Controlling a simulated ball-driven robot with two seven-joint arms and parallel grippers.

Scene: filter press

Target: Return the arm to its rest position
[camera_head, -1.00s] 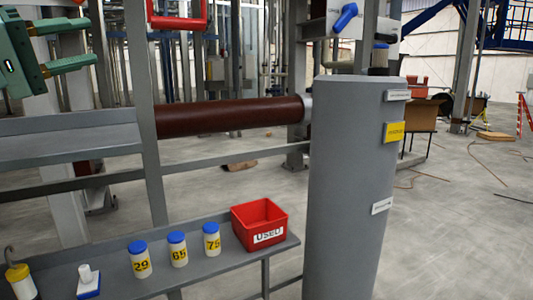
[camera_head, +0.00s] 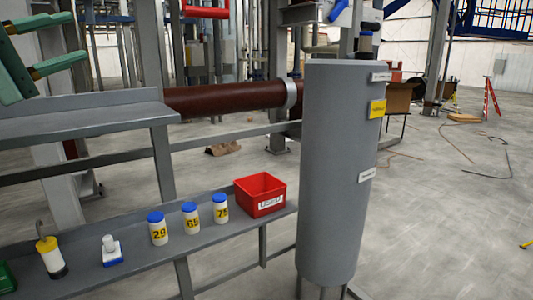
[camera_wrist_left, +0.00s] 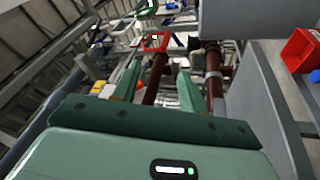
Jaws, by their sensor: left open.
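My left gripper (camera_head: 68,33) is at the upper left of the head view, with its two green fingers spread apart. It is empty, raised above the grey upper shelf (camera_head: 80,118) and clear of it. In the left wrist view the open fingers of the gripper (camera_wrist_left: 158,68) point away, with nothing between them. My right gripper is in neither view.
A lower shelf (camera_head: 140,270) holds bottles marked 29 (camera_head: 158,230), 65 (camera_head: 191,218) and 75 (camera_head: 220,209), and a red bin (camera_head: 262,195). A yellow-white container (camera_head: 50,258) and a small white item (camera_head: 110,250) stand left.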

